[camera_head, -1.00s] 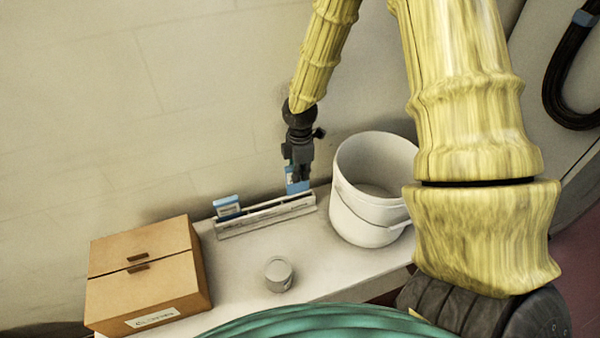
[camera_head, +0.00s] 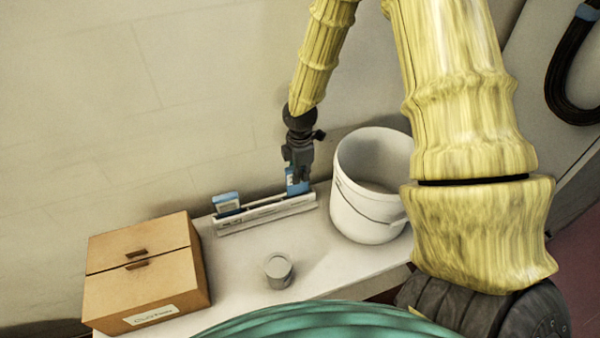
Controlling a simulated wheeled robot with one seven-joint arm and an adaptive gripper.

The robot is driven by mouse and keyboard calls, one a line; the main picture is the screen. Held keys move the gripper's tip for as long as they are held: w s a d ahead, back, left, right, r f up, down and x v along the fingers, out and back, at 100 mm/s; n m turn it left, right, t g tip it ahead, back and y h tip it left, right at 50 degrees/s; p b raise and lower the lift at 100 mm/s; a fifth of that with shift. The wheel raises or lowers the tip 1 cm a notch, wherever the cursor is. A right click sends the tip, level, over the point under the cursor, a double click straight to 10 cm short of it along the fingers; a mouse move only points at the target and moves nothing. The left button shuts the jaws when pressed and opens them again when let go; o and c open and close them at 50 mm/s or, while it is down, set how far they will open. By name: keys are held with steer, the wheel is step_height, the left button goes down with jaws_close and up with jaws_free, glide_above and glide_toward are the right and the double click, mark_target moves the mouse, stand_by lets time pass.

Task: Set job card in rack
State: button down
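The rack (camera_head: 265,214) is a long, low, light grey holder on the white bench, near the wall. A blue-edged card with a pale face (camera_head: 227,203) stands at its left end. My gripper (camera_head: 298,175) points down over the rack's right end, with its fingers closed on a second blue job card (camera_head: 297,186). The held card is upright, and its lower edge is at the rack. I cannot tell whether it sits fully in a slot. The gripper partly hides its upper part.
A white bucket (camera_head: 362,209) stands close to the right of my gripper. A small grey can (camera_head: 279,269) stands in front of the rack. A cardboard box (camera_head: 146,270) is at the left end of the bench (camera_head: 325,258). The wall is close behind.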

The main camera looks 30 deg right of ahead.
steer(key=shift+f+b, duration=0.55)
steer(key=shift+f, duration=0.85)
steer(key=shift+f+b, duration=0.3)
steer(key=shift+f, duration=0.35)
stand_by(1.0)
steer(key=c, duration=1.6)
jaws_free()
steer(key=shift+o, duration=0.2)
steer(key=shift+r, duration=6.05)
